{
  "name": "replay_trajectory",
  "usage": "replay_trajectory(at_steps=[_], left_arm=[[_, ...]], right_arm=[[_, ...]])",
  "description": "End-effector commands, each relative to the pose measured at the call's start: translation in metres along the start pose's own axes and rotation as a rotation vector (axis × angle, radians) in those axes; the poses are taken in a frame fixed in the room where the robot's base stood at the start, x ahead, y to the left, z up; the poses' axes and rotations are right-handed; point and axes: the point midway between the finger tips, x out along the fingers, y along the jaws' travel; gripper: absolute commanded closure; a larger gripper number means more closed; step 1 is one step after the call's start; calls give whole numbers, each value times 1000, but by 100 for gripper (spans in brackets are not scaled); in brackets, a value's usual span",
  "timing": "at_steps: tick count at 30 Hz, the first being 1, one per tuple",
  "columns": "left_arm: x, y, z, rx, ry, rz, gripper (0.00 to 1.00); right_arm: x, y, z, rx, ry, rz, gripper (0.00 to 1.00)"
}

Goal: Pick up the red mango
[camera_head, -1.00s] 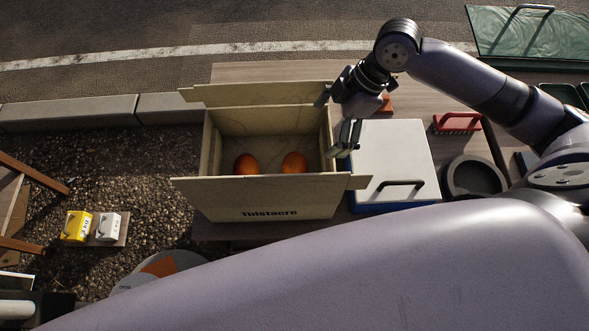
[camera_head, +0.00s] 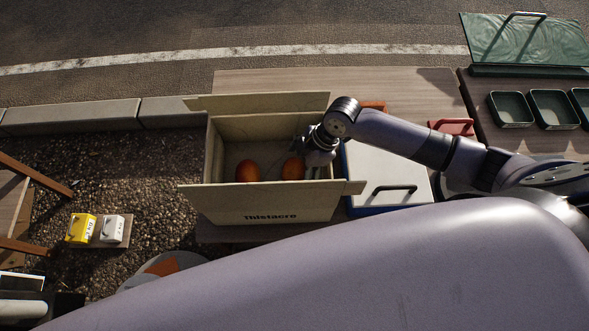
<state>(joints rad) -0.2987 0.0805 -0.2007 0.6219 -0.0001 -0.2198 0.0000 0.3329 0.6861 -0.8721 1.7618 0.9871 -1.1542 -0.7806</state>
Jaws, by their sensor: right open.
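Two red-orange mangoes lie on the floor of an open cardboard box (camera_head: 262,212). The right mango (camera_head: 293,168) is partly covered by my right gripper (camera_head: 316,165). That gripper is open and reaches down into the right side of the box, beside and above the right mango. I cannot tell whether the fingers touch it. My left gripper is not in view.
A white-lidded cooler (camera_head: 390,172) with a dark handle stands right of the box. Green trays (camera_head: 511,109) and a tilted green lid (camera_head: 525,40) are at the far right. The box walls and flaps (camera_head: 262,101) surround the mangoes closely.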

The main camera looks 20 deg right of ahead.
Motion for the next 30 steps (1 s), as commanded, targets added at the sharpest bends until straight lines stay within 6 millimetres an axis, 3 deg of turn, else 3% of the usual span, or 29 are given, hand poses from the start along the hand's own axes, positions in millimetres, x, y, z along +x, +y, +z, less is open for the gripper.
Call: replay_trajectory(at_steps=[6, 13, 30], left_arm=[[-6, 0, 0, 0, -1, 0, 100], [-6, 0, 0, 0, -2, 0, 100], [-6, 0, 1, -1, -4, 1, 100]], right_arm=[[21, 0, -1, 0, 0, 1, 5], [22, 0, 0, -1, -1, 2, 5], [22, 0, 0, -1, -1, 1, 42]])
